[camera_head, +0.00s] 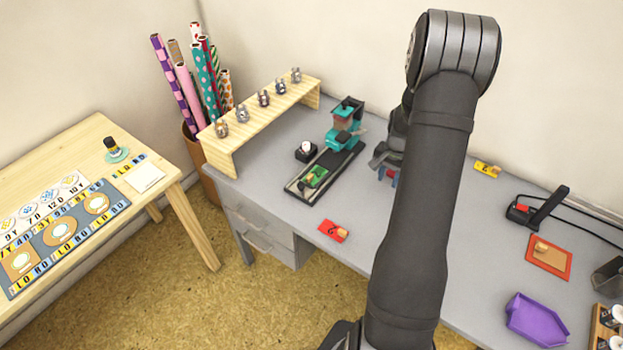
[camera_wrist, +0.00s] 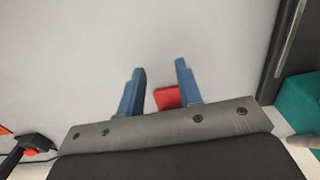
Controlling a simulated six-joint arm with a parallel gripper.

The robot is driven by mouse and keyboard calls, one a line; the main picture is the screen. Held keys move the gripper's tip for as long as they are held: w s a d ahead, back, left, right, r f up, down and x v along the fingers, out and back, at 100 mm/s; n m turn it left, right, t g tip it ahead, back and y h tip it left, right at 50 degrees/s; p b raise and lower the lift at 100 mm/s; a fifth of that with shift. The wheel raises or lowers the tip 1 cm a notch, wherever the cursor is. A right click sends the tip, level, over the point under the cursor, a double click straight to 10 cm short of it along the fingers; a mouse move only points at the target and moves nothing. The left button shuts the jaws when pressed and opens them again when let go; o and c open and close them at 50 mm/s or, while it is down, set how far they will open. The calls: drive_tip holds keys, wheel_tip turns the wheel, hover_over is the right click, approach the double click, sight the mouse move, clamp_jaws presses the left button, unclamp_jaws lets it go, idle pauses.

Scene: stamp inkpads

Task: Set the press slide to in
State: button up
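The teal press (camera_head: 343,128) stands at the back of the grey desk, on a long dark base (camera_head: 340,166) that runs toward the front left. The press slide (camera_head: 313,178), with a green piece on it, sits near the front end of this base, away from the press head. In the wrist view, the edge of the dark base (camera_wrist: 288,45) and a teal part (camera_wrist: 300,98) show at the right. My gripper (camera_wrist: 160,65) is right of the press, mostly hidden by my arm in the head view. Its blue fingers are apart.
A red block (camera_wrist: 167,98) shows between my fingers, apart from the left one; contact with the right one is unclear. A red card (camera_head: 333,231) lies front left, a small black stand (camera_head: 305,152) left of the press. A wooden shelf (camera_head: 262,115) stands behind.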

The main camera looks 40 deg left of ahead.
idle(0.3)
drive_tip(key=shift+o, duration=1.2)
drive_tip(key=w+a+r+m+t+y, duration=0.2)
drive_tip(key=w+a+r+m+t, duration=0.15)
drive_tip(key=a+r, duration=0.6)
wheel_tip(320, 180, up, 8)
drive_tip(key=n+g+h, duration=0.2)
drive_tip(key=n+g, duration=0.2)
drive_tip(key=n, duration=0.9)
hover_over(301, 185)
drive_tip(key=shift+m+t, duration=0.25)
wheel_tip(301, 185, down, 17)
drive_tip(key=shift+r, duration=0.1)
